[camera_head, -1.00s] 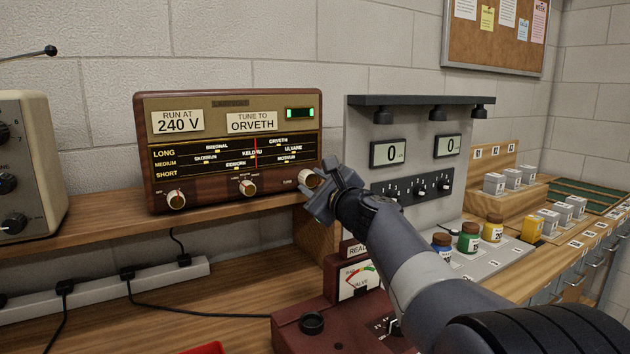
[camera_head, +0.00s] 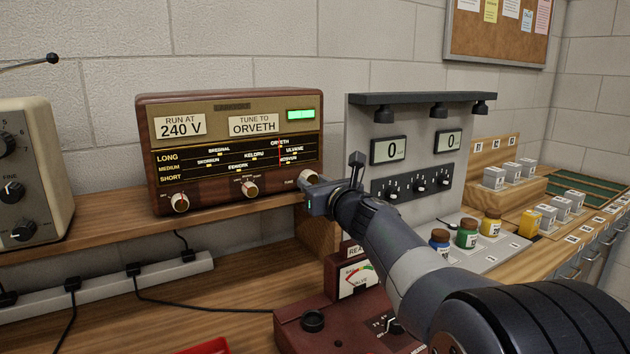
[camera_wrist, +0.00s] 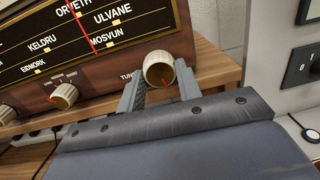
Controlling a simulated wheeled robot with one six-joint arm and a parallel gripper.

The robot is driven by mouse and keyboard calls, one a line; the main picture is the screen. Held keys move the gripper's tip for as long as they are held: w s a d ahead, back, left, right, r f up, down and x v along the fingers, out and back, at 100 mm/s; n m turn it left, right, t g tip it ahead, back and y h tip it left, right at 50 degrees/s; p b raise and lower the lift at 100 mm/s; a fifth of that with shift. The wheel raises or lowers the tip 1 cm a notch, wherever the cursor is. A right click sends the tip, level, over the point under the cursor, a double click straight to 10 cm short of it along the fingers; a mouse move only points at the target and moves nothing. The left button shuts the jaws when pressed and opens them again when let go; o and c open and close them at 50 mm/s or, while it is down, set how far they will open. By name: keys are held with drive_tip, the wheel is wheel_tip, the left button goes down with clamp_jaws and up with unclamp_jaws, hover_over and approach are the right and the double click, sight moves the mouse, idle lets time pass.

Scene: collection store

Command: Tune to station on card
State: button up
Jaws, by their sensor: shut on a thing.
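The brown radio (camera_head: 237,203) stands on the wooden shelf. Its card (camera_head: 253,125) reads "TUNE TO ORVETH". The red dial needle stands at the Orveth mark, as the wrist view (camera_wrist: 83,28) also shows. The green indicator (camera_head: 300,115) is lit across its whole window. My gripper (camera_head: 312,187) is at the radio's lower right, shut on the tuning knob (camera_wrist: 159,69), with a finger on either side. In the wrist view the knob's red pointer aims down and slightly right. The middle knob (camera_head: 249,189) and left knob (camera_head: 180,202) are free.
A second card (camera_head: 180,126) reads "RUN AT 240 V". A cream instrument (camera_head: 38,165) stands left. A grey panel (camera_head: 415,155) with two zero displays is close right of my gripper. A dark red meter box (camera_head: 340,330) and several jars (camera_head: 467,235) lie below and right.

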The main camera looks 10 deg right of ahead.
idle(0.4)
drive_tip(key=o, duration=1)
drive_tip(key=shift+s, duration=0.15)
drive_tip(key=v, duration=1)
drive_tip(key=shift+s+d, duration=0.1)
drive_tip(key=shift+s, duration=0.2)
drive_tip(key=x, duration=1.1)
drive_tip(key=shift+s, duration=0.1)
